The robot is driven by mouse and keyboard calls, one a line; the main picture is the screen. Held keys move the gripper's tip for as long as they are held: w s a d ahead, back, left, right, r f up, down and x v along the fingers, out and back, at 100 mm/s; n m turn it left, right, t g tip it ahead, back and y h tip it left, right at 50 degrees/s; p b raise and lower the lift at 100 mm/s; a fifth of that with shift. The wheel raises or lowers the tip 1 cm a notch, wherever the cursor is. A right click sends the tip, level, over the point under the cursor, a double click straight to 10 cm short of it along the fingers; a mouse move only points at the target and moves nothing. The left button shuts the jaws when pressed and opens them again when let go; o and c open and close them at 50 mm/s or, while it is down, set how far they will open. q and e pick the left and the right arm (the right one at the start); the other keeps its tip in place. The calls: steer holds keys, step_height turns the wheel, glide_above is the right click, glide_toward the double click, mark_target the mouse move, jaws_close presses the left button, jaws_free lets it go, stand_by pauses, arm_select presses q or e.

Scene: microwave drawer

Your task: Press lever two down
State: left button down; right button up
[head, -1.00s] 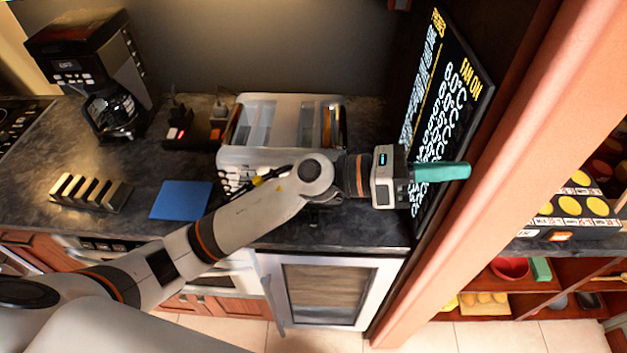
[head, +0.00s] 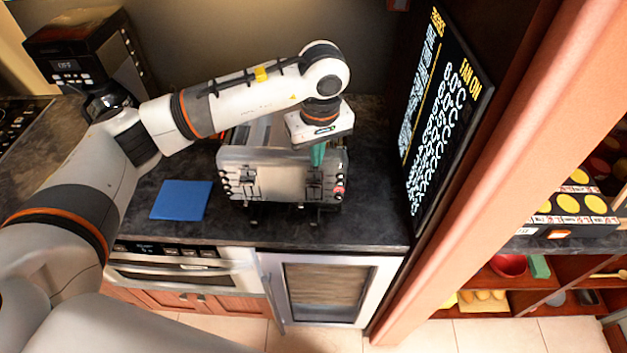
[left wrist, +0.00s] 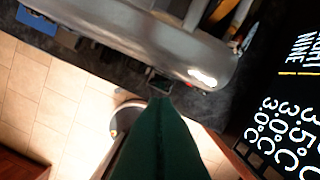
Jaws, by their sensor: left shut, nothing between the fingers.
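The silver toaster (head: 268,182) stands on the dark counter, with a lever on the left of its front (head: 247,183) and another on the right (head: 314,186). My left gripper (head: 318,156) is shut and empty, its teal fingers pointing down just above the right-hand lever. In the left wrist view the toaster (left wrist: 150,38) lies across the top, and the green fingertips (left wrist: 160,103) are close to a small dark lever (left wrist: 160,86). I cannot tell whether they touch. My gripper and forearm hide part of the toaster's top. My right gripper is not in view.
A blue mat (head: 181,200) lies left of the toaster. A coffee maker (head: 85,55) stands at the back left. A black display panel (head: 445,115) rises to the right. A glass-fronted cabinet (head: 327,292) is below the counter. The counter right of the toaster is clear.

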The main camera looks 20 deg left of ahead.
mark_target(314, 183)
arm_select(q)
steer(key=shift+f, duration=0.1)
stand_by(0.3)
steer(key=shift+w+a+f+b, duration=0.15)
steer(key=shift+f+b, duration=0.5)
steer(key=shift+f, duration=1.05)
steer(key=shift+w+a+f+b, duration=0.15)
steer(key=shift+f+b, duration=0.45)
steer(key=shift+f, duration=1.1)
